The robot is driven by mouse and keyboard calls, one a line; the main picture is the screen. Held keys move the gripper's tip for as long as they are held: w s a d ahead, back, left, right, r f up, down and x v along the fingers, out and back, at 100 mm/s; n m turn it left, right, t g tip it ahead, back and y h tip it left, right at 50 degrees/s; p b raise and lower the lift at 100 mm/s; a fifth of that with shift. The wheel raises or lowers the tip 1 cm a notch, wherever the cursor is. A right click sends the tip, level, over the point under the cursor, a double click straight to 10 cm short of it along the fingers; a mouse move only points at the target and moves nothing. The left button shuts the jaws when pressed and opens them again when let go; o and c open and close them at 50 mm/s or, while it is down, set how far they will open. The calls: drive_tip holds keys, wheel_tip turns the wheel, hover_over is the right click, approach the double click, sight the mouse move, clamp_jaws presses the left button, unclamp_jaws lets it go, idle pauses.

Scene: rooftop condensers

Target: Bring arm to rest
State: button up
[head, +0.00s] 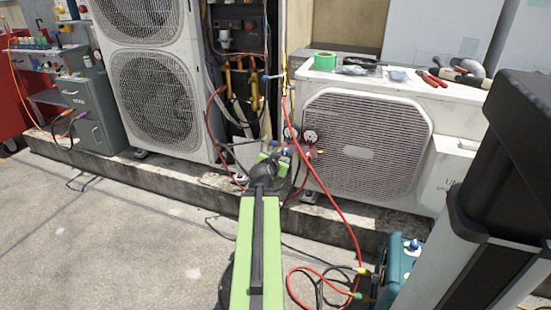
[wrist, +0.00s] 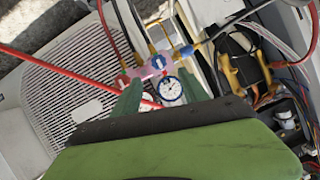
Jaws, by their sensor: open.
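My arm reaches forward in the head view, and my gripper (head: 274,158) is at its far end, in front of the gap between the two condensers. In the wrist view my gripper (wrist: 160,92) shows two green fingers spread apart. A pink gauge manifold (wrist: 155,68) with red and blue knobs lies just beyond the fingertips, its gauges (wrist: 171,88) appearing between the fingers. In the head view the gauges (head: 309,136) hang just right of my gripper. I cannot tell whether the fingers touch the manifold.
A tall condenser (head: 158,95) stands left and a low condenser (head: 365,145) right, with tools on its top. A red hose (head: 335,205) hangs near my arm. A teal machine (head: 402,262) stands at lower right. Clear concrete floor (head: 110,235) lies left.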

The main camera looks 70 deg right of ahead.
drive_tip(key=shift+s+d, duration=0.1)
drive_tip(key=shift+s, duration=0.05)
drive_tip(key=w+a+r+n+t+p, duration=0.1)
drive_tip(key=w+a, duration=0.2)
drive_tip(key=w, duration=0.5)
drive_tip(key=w+a+r+n+t+p, duration=0.1)
drive_tip(key=w+a+t, duration=0.1)
drive_tip(key=w+a, duration=0.35)
drive_tip(key=w+a+r+n+t+y+p, duration=0.1)
drive_tip(key=w+a+n+t+y+p, duration=0.35)
drive_tip(key=w+a, duration=2.05)
drive_tip(key=w+a+f+n+g+y+p, duration=0.1)
drive_tip(key=w+a+f+n+y, duration=0.15)
drive_tip(key=a, duration=1.05)
drive_tip(key=w+a+f+n+g+y+p, duration=0.2)
drive_tip(key=a+n+y, duration=0.15)
drive_tip(key=a, duration=0.95)
drive_tip(key=s+a+f+n+g+y, duration=0.35)
drive_tip(key=s+a+n+g, duration=0.3)
drive_tip(key=s+a, duration=0.55)
wheel_tip(320, 180, up, 38)
drive_tip(key=p, duration=3.8)
drive_tip(key=shift+s+d+f+n+h, duration=0.15)
drive_tip(key=shift+s+d+n+h, duration=0.15)
drive_tip(key=shift+d+n, duration=0.1)
